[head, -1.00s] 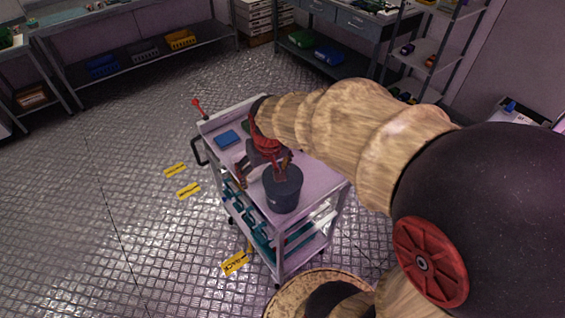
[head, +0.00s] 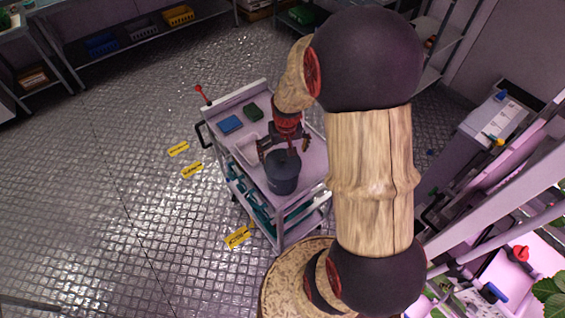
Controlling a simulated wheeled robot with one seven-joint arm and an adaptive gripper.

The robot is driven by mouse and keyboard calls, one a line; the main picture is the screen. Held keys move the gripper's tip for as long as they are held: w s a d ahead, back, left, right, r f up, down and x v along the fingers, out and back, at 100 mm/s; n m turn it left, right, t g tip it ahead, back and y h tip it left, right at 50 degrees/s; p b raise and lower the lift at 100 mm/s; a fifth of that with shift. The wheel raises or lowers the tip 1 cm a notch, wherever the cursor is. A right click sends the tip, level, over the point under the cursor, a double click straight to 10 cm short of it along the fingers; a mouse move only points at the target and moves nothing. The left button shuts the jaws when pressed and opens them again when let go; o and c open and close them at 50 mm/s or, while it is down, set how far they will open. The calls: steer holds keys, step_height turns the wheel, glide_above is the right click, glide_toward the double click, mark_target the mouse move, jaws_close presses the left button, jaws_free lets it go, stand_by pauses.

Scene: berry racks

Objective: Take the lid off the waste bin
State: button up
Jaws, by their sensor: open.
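The waste bin (head: 283,181) is a dark grey round tub on the top shelf of a white trolley, near its front corner. Its dark lid (head: 281,158) is on top, with a reddish-brown upright handle (head: 293,150) at the middle. My gripper (head: 285,151) is open just above the lid, its fingers to the left and right of the handle. Whether a finger touches the handle is too small to tell. My arm comes down from the upper right and hides part of the trolley's far side.
Yellow floor markers (head: 192,170) lie left of the trolley. Berry racks (head: 520,235) stand at the right.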

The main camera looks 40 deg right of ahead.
mark_target(283, 160)
steer(key=f, duration=0.4)
steer(key=shift+w+d+f, duration=0.15)
steer(key=shift+w+f, duration=0.2)
steer(key=shift+c, duration=0.7)
steer(key=shift+r, duration=0.1)
steer(key=c, duration=1.1)
steer(key=shift+s, duration=0.2)
steer(key=c, duration=0.6)
steer(key=shift+c, duration=0.2)
